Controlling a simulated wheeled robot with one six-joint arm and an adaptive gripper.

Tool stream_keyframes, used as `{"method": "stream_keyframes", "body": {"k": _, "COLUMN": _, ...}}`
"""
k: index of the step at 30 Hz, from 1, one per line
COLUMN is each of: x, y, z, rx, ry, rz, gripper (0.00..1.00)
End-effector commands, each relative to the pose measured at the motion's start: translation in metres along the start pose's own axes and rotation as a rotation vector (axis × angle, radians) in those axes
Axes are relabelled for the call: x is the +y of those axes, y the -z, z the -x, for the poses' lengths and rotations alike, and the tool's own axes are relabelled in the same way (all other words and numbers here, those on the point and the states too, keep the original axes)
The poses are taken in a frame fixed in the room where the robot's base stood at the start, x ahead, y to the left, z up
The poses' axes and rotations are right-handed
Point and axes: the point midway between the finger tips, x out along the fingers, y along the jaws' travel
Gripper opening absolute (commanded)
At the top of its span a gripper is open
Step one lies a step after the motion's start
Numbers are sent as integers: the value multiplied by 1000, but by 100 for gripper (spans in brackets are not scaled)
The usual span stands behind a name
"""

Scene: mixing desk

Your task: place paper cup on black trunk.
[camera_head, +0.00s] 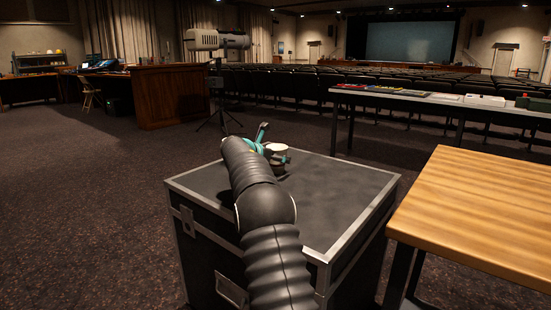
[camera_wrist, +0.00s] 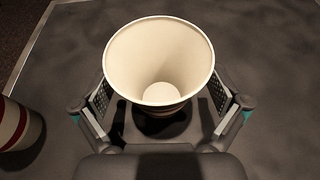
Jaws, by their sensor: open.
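A white paper cup (camera_wrist: 160,62), seen from above with its mouth open and upright, is between the fingers of my gripper (camera_wrist: 161,98). A gap shows between the cup and the finger pads, so my gripper is open around it. The black trunk (camera_head: 335,200) is under my gripper. The cup (camera_head: 277,149) shows over the far part of the trunk top in the head view; its base contact is hidden. A second cup (camera_wrist: 18,125), with red stripes, shows partly at the left edge of the wrist view.
A wooden table (camera_head: 480,210) stands close to the right of the trunk. A long table with several items (camera_head: 440,100) is behind it. A lamp on a tripod (camera_head: 215,40) stands beyond the trunk. The trunk's right and near top is bare. Carpet on the left is clear.

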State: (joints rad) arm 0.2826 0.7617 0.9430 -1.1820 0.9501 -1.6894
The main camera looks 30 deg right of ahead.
Motion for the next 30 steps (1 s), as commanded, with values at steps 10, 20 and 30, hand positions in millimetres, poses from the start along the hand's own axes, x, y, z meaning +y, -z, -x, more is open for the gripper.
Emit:
{"method": "stream_keyframes", "body": {"k": 10, "x": 1, "y": -5, "z": 21, "rx": 0, "ry": -3, "rz": 1, "gripper": 98}}
{"method": "stream_keyframes", "body": {"k": 20, "x": 0, "y": -4, "z": 86, "rx": 0, "ry": -2, "rz": 1, "gripper": 98}}
{"method": "stream_keyframes", "body": {"k": 30, "x": 0, "y": -4, "z": 120, "rx": 0, "ry": 0, "rz": 1, "gripper": 98}}
